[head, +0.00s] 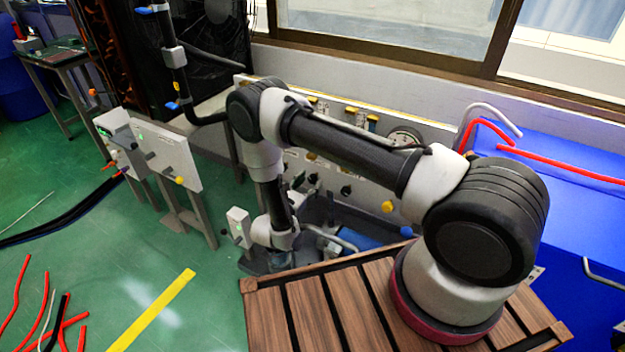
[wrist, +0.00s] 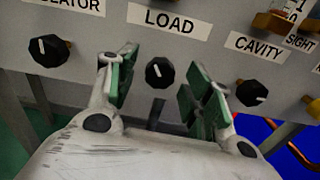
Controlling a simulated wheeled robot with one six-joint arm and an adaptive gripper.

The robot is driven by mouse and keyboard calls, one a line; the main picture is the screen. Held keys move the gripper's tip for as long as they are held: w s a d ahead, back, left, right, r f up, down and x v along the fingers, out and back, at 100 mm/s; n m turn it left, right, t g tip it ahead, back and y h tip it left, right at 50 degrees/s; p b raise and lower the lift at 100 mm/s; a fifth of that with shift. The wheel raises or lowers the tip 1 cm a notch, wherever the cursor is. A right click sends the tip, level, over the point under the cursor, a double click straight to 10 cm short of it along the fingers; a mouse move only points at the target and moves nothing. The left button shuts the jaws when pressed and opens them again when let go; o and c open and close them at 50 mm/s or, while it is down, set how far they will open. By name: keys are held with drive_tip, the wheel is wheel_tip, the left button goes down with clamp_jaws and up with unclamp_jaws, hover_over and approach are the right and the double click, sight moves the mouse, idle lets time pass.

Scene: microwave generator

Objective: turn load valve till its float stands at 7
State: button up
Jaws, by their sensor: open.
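In the wrist view the load valve is a small round black knob (wrist: 159,72) with a white pointer mark, below the LOAD label (wrist: 170,21) on a grey panel. My gripper (wrist: 157,82) is open, with one green-padded finger to the left of the knob and the other to its right. Both pads look apart from the knob; their depth relative to it is hard to judge. Only the brass bottom of a fitting (wrist: 166,4) shows above the LOAD label, so the load float and its reading are out of view. In the head view my arm covers much of the panel.
A similar circulator knob (wrist: 49,50) is on the left and a cavity knob (wrist: 252,93) on the right, near the right finger. A brass sight fitting (wrist: 275,21) with a scale is at upper right. A blue cabinet (head: 575,220) stands right of the panel in the head view.

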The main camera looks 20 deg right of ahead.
drive_tip(key=shift+x, duration=1.25)
drive_tip(key=shift+c, duration=0.2)
drive_tip(key=c, duration=1)
drive_tip(key=shift+n, duration=0.7)
drive_tip(key=o, duration=1)
drive_tip(key=shift+o, duration=0.2)
